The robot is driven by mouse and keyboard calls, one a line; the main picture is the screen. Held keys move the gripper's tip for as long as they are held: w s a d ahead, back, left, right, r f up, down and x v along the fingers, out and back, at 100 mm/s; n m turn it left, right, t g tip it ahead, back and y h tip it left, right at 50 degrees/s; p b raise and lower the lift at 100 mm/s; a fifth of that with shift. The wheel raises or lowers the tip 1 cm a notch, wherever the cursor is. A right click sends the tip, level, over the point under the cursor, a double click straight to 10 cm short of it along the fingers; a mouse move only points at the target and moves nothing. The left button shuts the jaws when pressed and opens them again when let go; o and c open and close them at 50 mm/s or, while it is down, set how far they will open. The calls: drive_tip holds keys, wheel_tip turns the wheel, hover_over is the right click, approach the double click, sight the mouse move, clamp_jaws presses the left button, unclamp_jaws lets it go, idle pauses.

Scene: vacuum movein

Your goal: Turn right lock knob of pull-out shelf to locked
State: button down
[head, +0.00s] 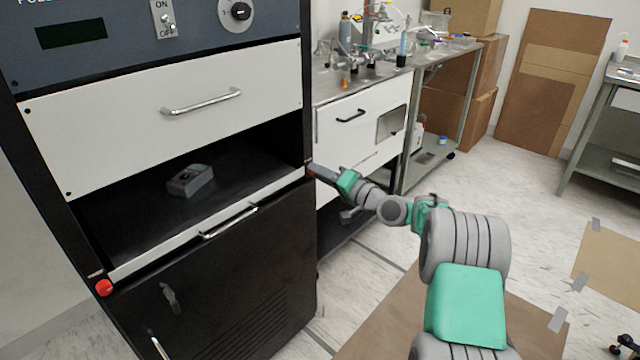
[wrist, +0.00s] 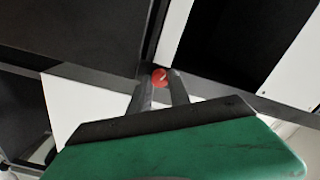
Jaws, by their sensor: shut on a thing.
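The right lock knob (wrist: 160,76) is red and round, with a pale mark on its face, and sits on the dark frame at the shelf's right end. My gripper (wrist: 160,86) is shut on it, one finger at each side. In the head view, my gripper (head: 312,172) reaches the right edge of the cabinet and hides most of the knob. The pull-out shelf (head: 230,225) has a white front with a metal handle and looks pushed in. The left lock knob (head: 104,287), also red, is at the shelf's left end. I cannot tell the right knob's exact angle.
A small grey device (head: 190,181) rests on the dark shelf surface. A white drawer (head: 180,100) is above and a black cabinet door (head: 220,290) below. A metal bench (head: 385,75) with lab gear stands close behind my gripper. Open floor lies to the right.

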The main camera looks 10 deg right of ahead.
drive_tip(key=n+b, duration=0.5)
drive_tip(key=shift+f, duration=0.1)
drive_tip(key=shift+b, duration=0.3)
drive_tip(key=c, duration=1.5)
unclamp_jaws()
drive_tip(key=p+v, duration=0.1)
drive_tip(key=v, duration=0.6)
drive_tip(key=shift+s+d, duration=0.25)
